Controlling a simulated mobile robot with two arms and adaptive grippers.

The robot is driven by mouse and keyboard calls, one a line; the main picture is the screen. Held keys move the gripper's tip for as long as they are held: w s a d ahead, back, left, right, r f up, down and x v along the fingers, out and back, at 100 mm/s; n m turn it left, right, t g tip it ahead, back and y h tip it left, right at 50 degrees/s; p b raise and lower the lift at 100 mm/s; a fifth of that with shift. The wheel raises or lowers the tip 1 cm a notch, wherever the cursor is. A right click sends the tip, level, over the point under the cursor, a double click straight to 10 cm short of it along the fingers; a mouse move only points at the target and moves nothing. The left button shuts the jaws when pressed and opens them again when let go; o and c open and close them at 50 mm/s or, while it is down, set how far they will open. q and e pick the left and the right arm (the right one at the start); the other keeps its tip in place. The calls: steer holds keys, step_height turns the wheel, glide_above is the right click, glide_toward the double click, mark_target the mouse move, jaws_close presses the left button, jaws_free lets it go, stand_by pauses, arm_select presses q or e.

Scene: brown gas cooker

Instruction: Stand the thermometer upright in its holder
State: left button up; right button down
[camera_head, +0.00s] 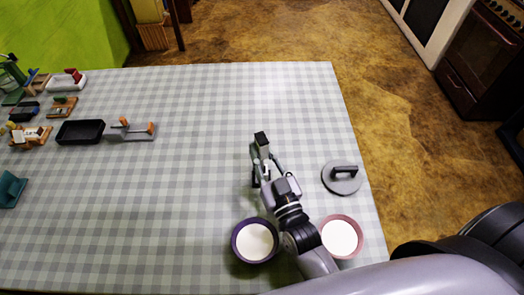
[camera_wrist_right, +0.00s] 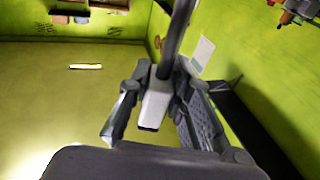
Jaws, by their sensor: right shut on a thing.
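My right gripper (camera_head: 264,164) is above the right part of the table, with the purple-rimmed bowl below it in the head view. It is shut on a slim thing with a dark end (camera_head: 261,138), which I take to be the thermometer. In the right wrist view, its pale grey block (camera_wrist_right: 156,102) sits between the fingers and a dark rod (camera_wrist_right: 178,35) runs up out of the picture. A round grey base with a dark raised bar (camera_head: 342,177) lies right of the gripper, apart from it. I cannot tell whether that base is the holder. My left gripper is not in view.
A purple-rimmed bowl (camera_head: 255,241) and a pink bowl (camera_head: 341,237) hold white contents near the front. A black tray (camera_head: 80,132), a grey stand with orange parts (camera_head: 133,130) and several small things are at the left. The middle of the checked table (camera_head: 190,200) is clear.

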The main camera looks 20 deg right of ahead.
mark_target(262, 139)
steer(key=shift+f+b, duration=0.5)
steer(key=shift+f, duration=0.3)
steer(key=c, duration=1.4)
jaws_free()
steer(key=shift+o, duration=0.4)
steer(key=o, duration=0.5)
steer(key=shift+r+p, duration=4.05)
steer(key=shift+p, duration=0.15)
steer(key=shift+f, duration=0.15)
